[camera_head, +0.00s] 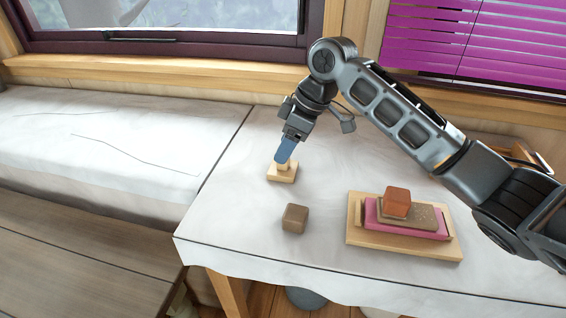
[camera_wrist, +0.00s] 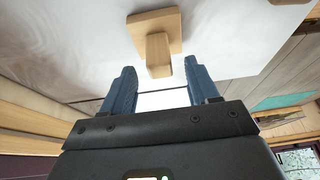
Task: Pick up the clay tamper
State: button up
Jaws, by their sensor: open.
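The clay tamper (camera_head: 283,176) is a light wooden block with a square flat base and a short upright handle. It stands on the white-covered table left of the middle. In the wrist view the tamper (camera_wrist: 158,28) lies just beyond the fingertips, its handle pointing toward the gap between them. My gripper (camera_head: 285,160) points down over it, and its blue fingers hide part of the handle. In the wrist view my gripper (camera_wrist: 163,72) has its two fingers spread apart with nothing held between them. I cannot tell how far the fingertips reach down beside the handle.
A brown cube (camera_head: 295,218) sits nearer the table's front edge. To the right, a wooden tray (camera_head: 405,249) holds a pink slab (camera_head: 372,217), a brown speckled slab (camera_head: 423,216) and an orange-red cube (camera_head: 397,202). The table (camera_head: 235,215) is clear left of the tamper. A window stands behind.

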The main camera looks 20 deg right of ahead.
jog(key=shift+x, duration=1.2)
jog(key=c, duration=1.1)
jog(key=shift+r, duration=0.1)
jog(key=shift+r, duration=0.5)
notch_tip(320, 180, up, 2)
jog(key=shift+r+b, duration=0.2)
jog(key=shift+b, duration=0.25)
jog(key=s+d+r+b, duration=0.2)
jog(key=s+d+r, duration=0.5)
jog(key=d, duration=0.2)
jog(key=shift+s+r, duration=0.2)
jog(key=shift+r, duration=0.1)
